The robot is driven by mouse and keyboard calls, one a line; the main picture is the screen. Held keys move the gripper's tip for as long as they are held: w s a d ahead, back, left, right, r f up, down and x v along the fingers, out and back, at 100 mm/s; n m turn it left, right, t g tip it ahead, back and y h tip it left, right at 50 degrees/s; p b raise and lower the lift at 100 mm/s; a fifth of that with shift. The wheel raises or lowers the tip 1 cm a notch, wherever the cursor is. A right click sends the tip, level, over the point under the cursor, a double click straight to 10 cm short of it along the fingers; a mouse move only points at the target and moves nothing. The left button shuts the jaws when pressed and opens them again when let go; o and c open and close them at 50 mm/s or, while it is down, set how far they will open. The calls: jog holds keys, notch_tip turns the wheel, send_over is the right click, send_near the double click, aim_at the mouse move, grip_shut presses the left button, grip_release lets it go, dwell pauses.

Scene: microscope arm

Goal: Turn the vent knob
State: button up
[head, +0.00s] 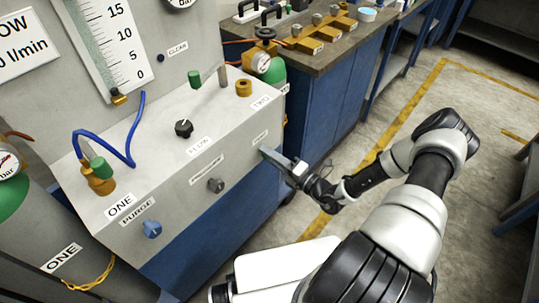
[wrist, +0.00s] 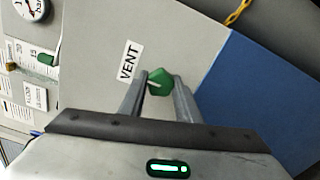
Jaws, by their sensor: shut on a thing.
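The vent knob (wrist: 158,84) is a small green faceted knob with a pale line across it, on the grey panel in the wrist view. The VENT label (wrist: 129,62) is to its left there. My gripper (wrist: 161,79) is shut on the knob, one finger on each side. In the head view, my gripper (head: 265,151) reaches from the right to the right end of the bench's front panel (head: 185,205). The knob is hidden behind the fingers in that view.
A blue PURGE knob (head: 152,229) and a grey knob (head: 216,185) are further left on the front panel. A black FLOW knob (head: 184,128) and a blue hose (head: 130,140) are on top. The floor (head: 370,140) right of the bench is open.

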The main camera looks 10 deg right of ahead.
jog(key=o, duration=1.1)
jog(key=shift+c, duration=0.2)
jog(key=shift+s+d, duration=0.1)
jog(key=v, duration=1.7)
jog(key=shift+p, duration=0.45)
